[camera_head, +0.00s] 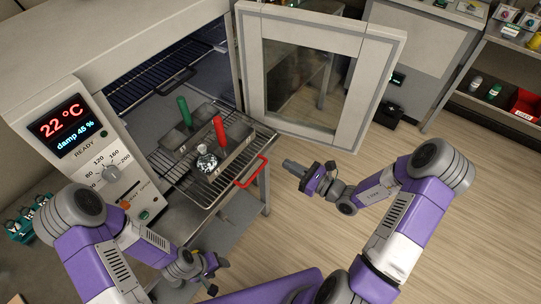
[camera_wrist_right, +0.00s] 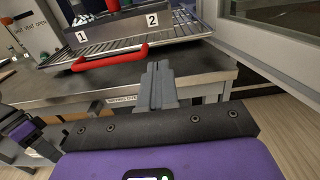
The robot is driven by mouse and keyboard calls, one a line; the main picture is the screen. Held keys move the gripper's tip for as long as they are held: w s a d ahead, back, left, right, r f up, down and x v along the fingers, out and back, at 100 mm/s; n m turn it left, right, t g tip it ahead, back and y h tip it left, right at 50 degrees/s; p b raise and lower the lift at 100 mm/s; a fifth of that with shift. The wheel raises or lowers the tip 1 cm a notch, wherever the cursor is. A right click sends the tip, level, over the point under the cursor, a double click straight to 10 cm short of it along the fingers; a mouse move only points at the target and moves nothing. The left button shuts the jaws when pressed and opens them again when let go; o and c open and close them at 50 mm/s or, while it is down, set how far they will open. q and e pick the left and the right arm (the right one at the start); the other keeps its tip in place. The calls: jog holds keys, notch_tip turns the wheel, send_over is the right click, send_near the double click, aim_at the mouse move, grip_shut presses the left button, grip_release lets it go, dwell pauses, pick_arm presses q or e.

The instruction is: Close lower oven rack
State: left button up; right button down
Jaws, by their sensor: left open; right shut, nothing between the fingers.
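The lower oven rack (camera_head: 262,143) is pulled out of the oven, with a red handle (camera_head: 250,172) on its front edge. In the right wrist view the red handle (camera_wrist_right: 110,57) lies ahead and to the left of my right gripper (camera_wrist_right: 157,72). My right gripper (camera_head: 286,163) is shut and empty, to the right of the handle and apart from it. My left gripper (camera_head: 216,274) is open and empty, below the rack in the head view, near the front of the bench.
The oven door (camera_head: 315,80) stands open to the right. An upper rack (camera_head: 150,75) sits inside the oven. The floor right of the rack is clear.

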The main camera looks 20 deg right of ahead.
jog(key=b+x, duration=0.1)
jog(key=x, duration=0.7)
jog(key=shift+a, duration=0.1)
